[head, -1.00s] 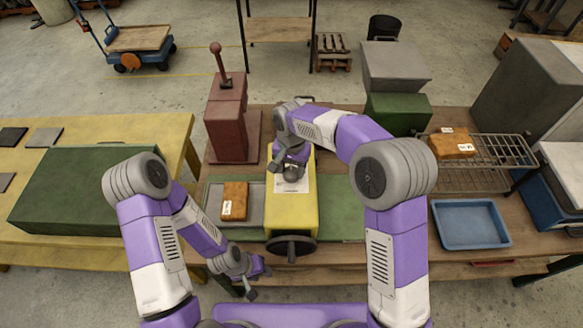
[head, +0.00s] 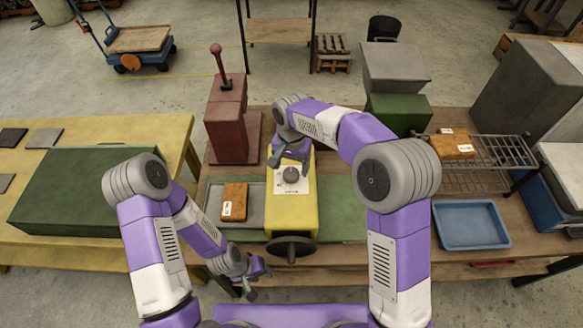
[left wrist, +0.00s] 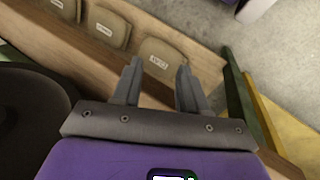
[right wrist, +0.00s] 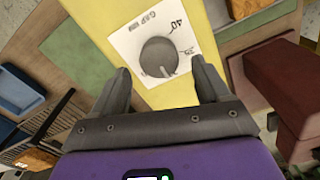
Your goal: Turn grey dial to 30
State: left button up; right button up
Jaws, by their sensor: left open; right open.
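The grey dial (head: 291,174) is a round knob on a white scale plate (head: 302,187) on top of the yellow machine (head: 291,213). In the right wrist view the dial (right wrist: 158,57) shows a pale pointer mark at its lower edge. Near it are the printed words "GAP MM", a "40" and another number, too tilted to read surely. My right gripper (head: 289,164) is open and empty, just behind the dial, apart from it. In the right wrist view its fingers (right wrist: 160,68) frame the dial's near side. My left gripper (head: 258,280) is open and empty, low in front of the bench.
A handwheel (head: 291,247) is on the machine's front. An orange block (head: 234,201) lies on the left, beside a dark red lever stand (head: 229,122). A blue tray (head: 470,224) and a wire rack (head: 490,175) are on the right. The left wrist view shows labelled bins (left wrist: 163,60).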

aim_at(291, 172)
notch_tip(291, 172, up, 5)
jog(key=shift+r, duration=0.2)
dwell(0.6)
